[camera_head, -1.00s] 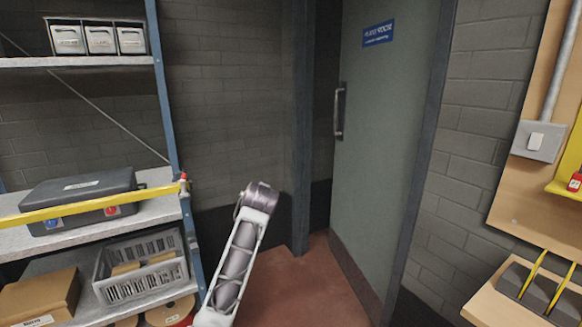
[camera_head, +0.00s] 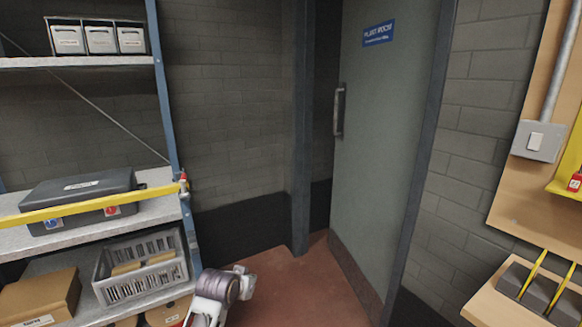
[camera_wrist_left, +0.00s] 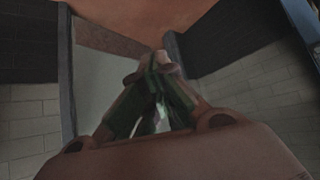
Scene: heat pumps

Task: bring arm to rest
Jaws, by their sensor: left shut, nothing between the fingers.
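One of my arms (camera_head: 222,290) shows at the bottom of the head view, left of the middle. It looks like my left arm, low beside the shelf unit and above the red floor; its gripper is not visible there. In the left wrist view my left gripper (camera_wrist_left: 157,65) is shut and empty, its fingertips together. It points toward the reddish floor, with nothing touching the fingers. My right arm and gripper are in neither view.
A shelf unit (camera_head: 168,88) stands left, holding a dark case (camera_head: 80,188) and a grey basket (camera_head: 140,272). The plant room door (camera_head: 385,150) is behind. A wooden bench (camera_head: 490,300) with dark blocks is at the right. Red floor (camera_head: 300,290) between them is clear.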

